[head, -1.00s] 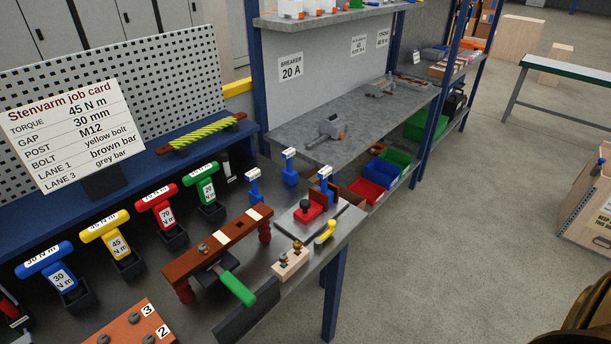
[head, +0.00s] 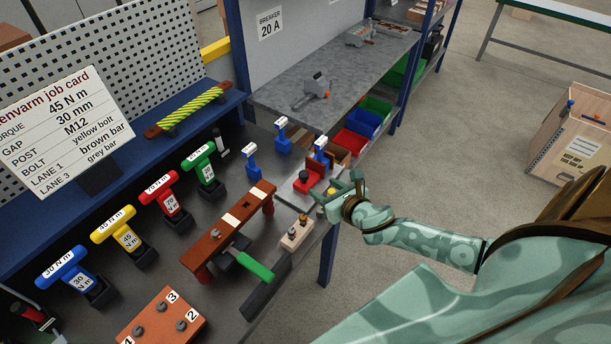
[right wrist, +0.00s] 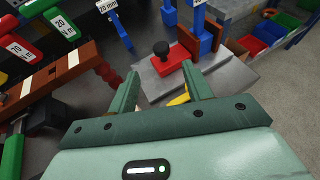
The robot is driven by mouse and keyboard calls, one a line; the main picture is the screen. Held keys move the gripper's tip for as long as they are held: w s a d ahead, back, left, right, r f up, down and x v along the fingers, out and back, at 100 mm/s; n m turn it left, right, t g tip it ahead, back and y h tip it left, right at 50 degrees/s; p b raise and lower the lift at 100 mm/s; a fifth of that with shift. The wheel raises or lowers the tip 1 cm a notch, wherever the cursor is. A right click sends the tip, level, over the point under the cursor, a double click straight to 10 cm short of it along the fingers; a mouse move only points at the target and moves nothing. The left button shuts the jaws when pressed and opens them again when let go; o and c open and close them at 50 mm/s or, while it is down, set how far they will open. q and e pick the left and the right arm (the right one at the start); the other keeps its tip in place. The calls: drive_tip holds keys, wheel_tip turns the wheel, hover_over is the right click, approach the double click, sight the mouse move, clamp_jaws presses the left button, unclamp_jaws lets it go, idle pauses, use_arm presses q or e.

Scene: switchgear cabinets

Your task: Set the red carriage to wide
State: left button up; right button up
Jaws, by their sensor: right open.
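The red carriage (head: 305,182) is a small red block with a black knob, on a grey plate at the far right end of the bench. It also shows in the right wrist view (right wrist: 166,64), just beyond my fingertips. My right gripper (head: 341,187) is open, beside the carriage on its right. In the right wrist view its two fingers (right wrist: 160,84) stand apart, pointing toward the carriage with nothing clamped between them. A yellow handle (right wrist: 179,99) shows partly between the fingers, mostly hidden by the gripper. My left gripper is not in view.
Blue labelled posts (head: 283,138) stand around the plate; one label reads 20 mm. A job card (head: 66,130) reads gap 30 mm.

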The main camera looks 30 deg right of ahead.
sight(305, 175)
drive_tip(key=b+x, duration=0.2)
drive_tip(key=x, duration=0.8)
drive_tip(key=shift+f, duration=0.1)
drive_tip(key=shift+w, duration=0.3)
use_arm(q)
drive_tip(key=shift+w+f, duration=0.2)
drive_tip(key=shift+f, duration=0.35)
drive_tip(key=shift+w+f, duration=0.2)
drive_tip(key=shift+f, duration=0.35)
